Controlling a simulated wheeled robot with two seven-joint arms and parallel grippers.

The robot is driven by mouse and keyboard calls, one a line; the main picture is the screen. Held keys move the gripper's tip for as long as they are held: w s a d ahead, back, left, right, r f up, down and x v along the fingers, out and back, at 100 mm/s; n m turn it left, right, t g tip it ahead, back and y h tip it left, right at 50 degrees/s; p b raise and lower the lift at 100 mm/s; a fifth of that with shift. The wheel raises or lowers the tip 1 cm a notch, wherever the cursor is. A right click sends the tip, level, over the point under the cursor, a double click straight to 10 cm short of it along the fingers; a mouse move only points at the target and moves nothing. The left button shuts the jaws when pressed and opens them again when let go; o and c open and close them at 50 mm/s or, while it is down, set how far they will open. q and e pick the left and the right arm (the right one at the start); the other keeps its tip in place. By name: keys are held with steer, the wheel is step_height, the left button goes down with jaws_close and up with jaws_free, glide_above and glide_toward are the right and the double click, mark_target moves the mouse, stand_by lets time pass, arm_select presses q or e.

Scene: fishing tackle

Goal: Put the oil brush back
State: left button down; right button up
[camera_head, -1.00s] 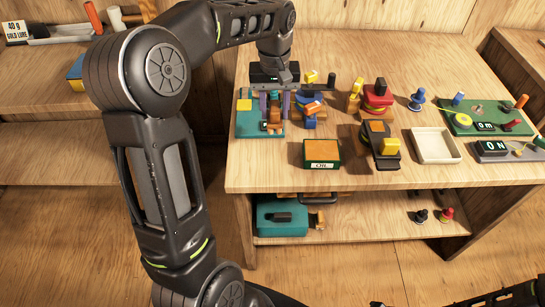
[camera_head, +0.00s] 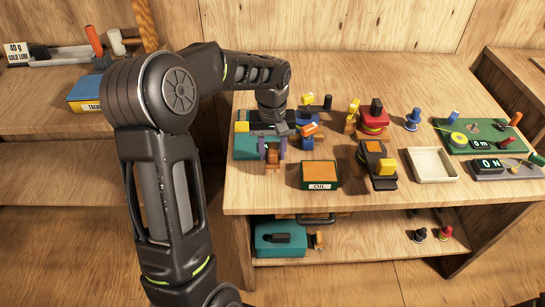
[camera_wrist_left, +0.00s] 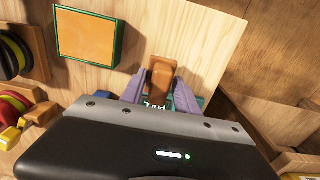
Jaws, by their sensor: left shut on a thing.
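The oil brush shows as a brown block-like piece (camera_head: 272,163) at the left front of the table. My left gripper (camera_head: 272,149) is shut on it with its purple fingers. In the left wrist view the brown piece (camera_wrist_left: 161,72) sticks out between the two fingers (camera_wrist_left: 160,92). The rest of the brush is hidden. A teal base (camera_head: 244,148) lies behind and left of the gripper; a lettered teal bit shows beneath the fingers in the wrist view. The orange-topped OIL box (camera_head: 320,174) stands just right of the gripper, apart from it. My right gripper is out of view.
Red and yellow reel parts (camera_head: 373,118) are behind. The table's front edge is close to the brush. A shelf below holds a teal case (camera_head: 280,238).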

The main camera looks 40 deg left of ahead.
mark_target(272, 158)
arm_select(q)
steer(key=shift+f, duration=1.4)
steer(key=shift+f, duration=0.2)
steer(key=c, duration=0.9)
jaws_free()
steer(key=shift+r, duration=0.15)
step_height(272, 158, up, 12)
steer(key=shift+s+r, duration=0.1)
